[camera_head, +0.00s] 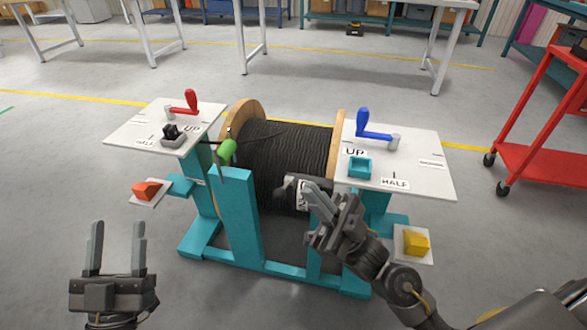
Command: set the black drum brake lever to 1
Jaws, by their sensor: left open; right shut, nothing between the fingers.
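The drum (285,150) wound with black cable sits between wooden flanges in a teal frame. A dark box with a white label plate (302,196) is at the drum's lower front; its marking is too small to read. My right gripper (316,193) is shut and empty, its fingertips in front of or beside this plate; I cannot tell whether they touch it. No black lever shows clearly here; the gripper may cover it. A green handle (227,151) stands at the left front post. My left gripper (117,235) is open and empty, low at the left, apart from the stand.
A red crank (189,102) and a black piece (172,132) sit on the left white panel. A blue crank (370,128) and teal tray (360,168) sit on the right panel. Orange and yellow blocks (416,242) flank the frame. A red cart (545,160) stands right.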

